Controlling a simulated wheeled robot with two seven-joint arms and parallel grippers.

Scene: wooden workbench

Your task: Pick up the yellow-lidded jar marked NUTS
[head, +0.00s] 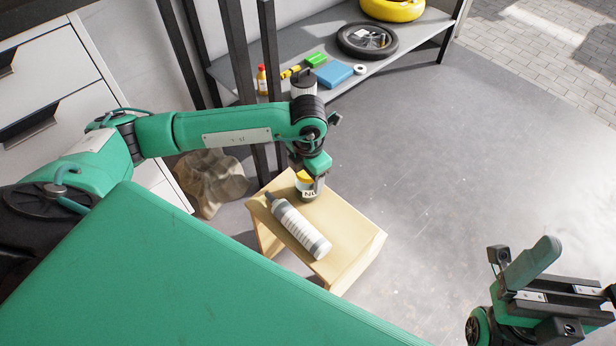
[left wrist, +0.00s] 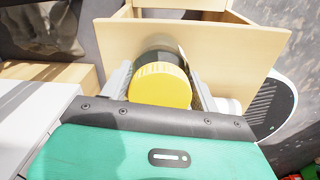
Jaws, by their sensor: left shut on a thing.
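The yellow-lidded jar (head: 309,194) is at the far end of a small wooden stool (head: 350,235); part of its dark lettering shows in the head view. My left gripper (head: 312,182) comes down over it from above and is shut on it. In the left wrist view the round yellow lid (left wrist: 160,87) sits between the two fingers of my left gripper (left wrist: 160,90). I cannot tell whether the jar's base touches the stool top. My right gripper (head: 560,292) is at the lower right, away from the stool; its jaw gap is unclear.
A grey-white bottle (head: 300,228) lies on the stool close to the jar. A grey shelf (head: 335,22) behind holds several items, including a blue box (head: 334,74) and a black wheel (head: 367,40). Dark posts stand behind my left arm. Open floor lies to the right.

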